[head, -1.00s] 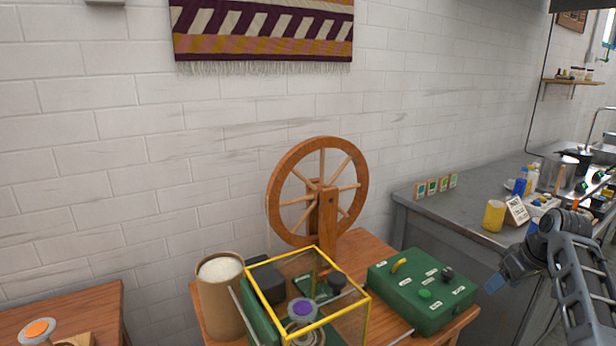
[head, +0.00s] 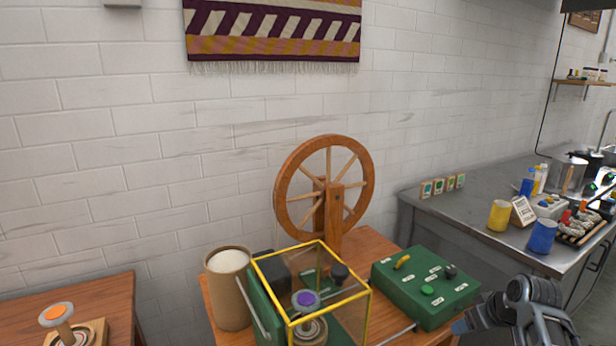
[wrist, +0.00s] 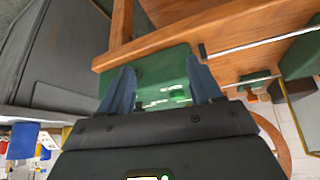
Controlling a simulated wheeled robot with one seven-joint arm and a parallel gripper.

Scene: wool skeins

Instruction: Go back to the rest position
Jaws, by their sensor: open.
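My gripper (head: 462,326) is at the lower right of the head view, just right of the green control box (head: 425,285). In the wrist view my gripper (wrist: 158,88) shows two blue fingers spread apart with nothing between them. Beyond the fingers the green box (wrist: 165,60) shows in the wrist view, partly covered by them.
A yellow-framed clear guard (head: 320,245), a spinning wheel (head: 285,205) and a cardboard drum (head: 230,295) stand on the wooden table. A grey counter (head: 455,200) at the right bears a yellow cup (head: 499,216) and a blue cup (head: 542,236). A wooden table (head: 110,295) stands at left.

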